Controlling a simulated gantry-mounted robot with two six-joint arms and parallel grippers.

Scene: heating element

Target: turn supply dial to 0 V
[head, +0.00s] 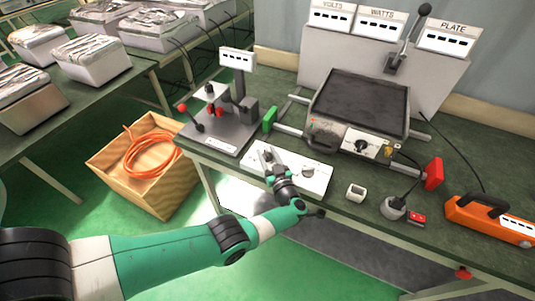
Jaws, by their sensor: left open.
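A white control panel (320,180) lies flat at the front edge of the green bench, with a round dial (308,172) on its right part. I cannot read its marks or tell its setting. My left gripper (268,156) is over the left part of this panel, left of that dial, open with nothing seen between its fingers. My left forearm and wrist cover the panel's front middle. Another dial, black (362,146), sits on the front of the dark plate unit (358,105). My right gripper is not in view.
A test stand with a red-knobbed lever (184,108) is left of the panel. A small white block (356,192), a round corded part (393,208) and an orange case (488,220) are to the right. VOLTS, WATTS and PLATE displays (380,22) stand behind. A wooden crate (140,190) is on the floor.

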